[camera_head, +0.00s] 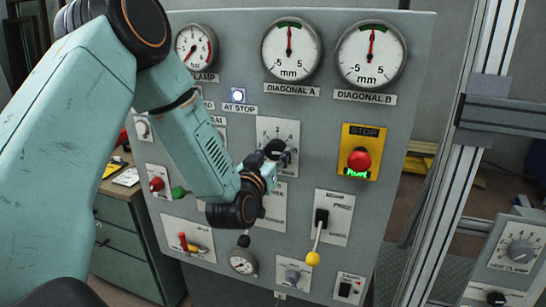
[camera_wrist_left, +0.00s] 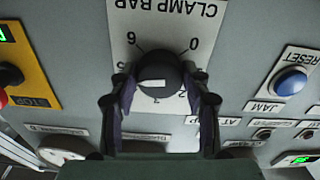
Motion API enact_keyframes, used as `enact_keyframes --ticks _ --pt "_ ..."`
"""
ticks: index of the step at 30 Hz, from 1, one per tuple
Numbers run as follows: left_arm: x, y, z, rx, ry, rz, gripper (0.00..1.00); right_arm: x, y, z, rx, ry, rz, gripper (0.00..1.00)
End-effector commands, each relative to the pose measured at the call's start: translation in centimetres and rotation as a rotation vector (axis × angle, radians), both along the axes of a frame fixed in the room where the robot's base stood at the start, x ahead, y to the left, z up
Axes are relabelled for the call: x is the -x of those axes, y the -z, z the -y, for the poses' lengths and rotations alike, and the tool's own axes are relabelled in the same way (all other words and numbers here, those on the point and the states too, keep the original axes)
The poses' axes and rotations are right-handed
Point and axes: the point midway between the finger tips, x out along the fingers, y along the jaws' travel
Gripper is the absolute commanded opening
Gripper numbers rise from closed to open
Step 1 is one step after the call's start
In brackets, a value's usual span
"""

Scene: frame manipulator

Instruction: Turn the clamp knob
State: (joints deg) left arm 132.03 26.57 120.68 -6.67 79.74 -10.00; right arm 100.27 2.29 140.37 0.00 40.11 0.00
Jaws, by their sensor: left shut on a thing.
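The clamp knob (camera_wrist_left: 158,84) is a round black knob with a white pointer mark, on a white plate (camera_wrist_left: 205,28) lettered CLAMP BAR. The wrist view shows it upside down, with 6 and 0 on the scale. My left gripper (camera_wrist_left: 160,92) has one dark finger on each side of the knob and is shut on it. In the head view my left gripper (camera_head: 270,155) reaches the dial plate (camera_head: 278,127) mid-panel and hides most of the knob. The clamp gauge (camera_head: 197,48) at the upper left is partly behind my arm. My right gripper is not in view.
A red stop button (camera_head: 359,159) on a yellow plate and a yellow-tipped lever (camera_head: 313,258) are right of my gripper. Two diagonal gauges (camera_head: 291,51) (camera_head: 371,55) sit above. A second panel with a dial (camera_head: 520,251) stands beyond the metal post (camera_head: 452,160).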

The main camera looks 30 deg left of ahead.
Motion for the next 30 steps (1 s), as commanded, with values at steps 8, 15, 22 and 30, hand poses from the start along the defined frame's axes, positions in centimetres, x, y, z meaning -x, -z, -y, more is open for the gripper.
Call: enact_keyframes --ticks 8,15,22,30 --pt "0.0 0.1 0.0 0.219 -0.003 0.057 0.16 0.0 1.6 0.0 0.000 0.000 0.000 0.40" --pt "0.0 0.1 0.0 0.410 -0.002 0.103 0.16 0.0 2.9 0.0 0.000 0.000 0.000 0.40" --pt "-0.1 0.0 0.1 0.548 -0.001 0.136 0.16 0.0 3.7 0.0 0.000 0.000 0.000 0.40" --pt "-0.1 -0.1 0.1 0.636 -0.001 0.157 0.16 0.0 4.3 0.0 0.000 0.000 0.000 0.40"
